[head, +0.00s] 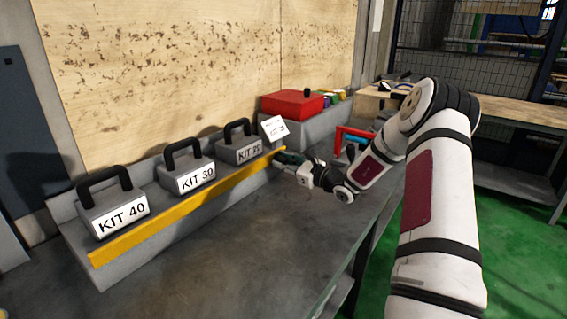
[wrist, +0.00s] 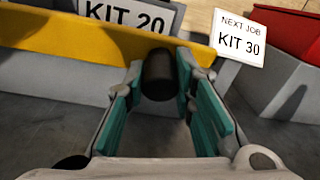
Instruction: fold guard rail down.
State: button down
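The guard rail is a long yellow bar (head: 190,203) along the front of the kit shelf. It stands up in front of the lower part of the kit boxes. In the wrist view the yellow rail (wrist: 85,36) crosses the top, in front of the KIT 20 box. A dark round knob (wrist: 158,76) sticks out from the rail near its right end. My gripper (wrist: 160,80) has its teal-padded fingers on both sides of this knob, and they look closed against it. In the head view my gripper (head: 281,160) is at the rail's right end; the knob is hidden there.
Kit boxes with black handles, KIT 40 (head: 114,210), KIT 30 (head: 187,177) and KIT 20 (head: 239,151), stand behind the rail. A NEXT JOB KIT 30 sign (wrist: 240,37) is just right of the rail. A red box (head: 291,105) stands beyond. The grey bench top (head: 240,245) in front is clear.

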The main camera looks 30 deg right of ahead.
jog(key=shift+f+t+b, duration=0.4)
jog(key=shift+b, duration=0.3)
jog(key=shift+t, duration=0.3)
jog(key=shift+r, duration=0.1)
jog(key=c, duration=1.3)
grip_release()
jog(key=shift+c, duration=0.2)
jog(key=shift+s, duration=0.1)
jog(key=v, duration=1.2)
jog(key=shift+d, duration=0.1)
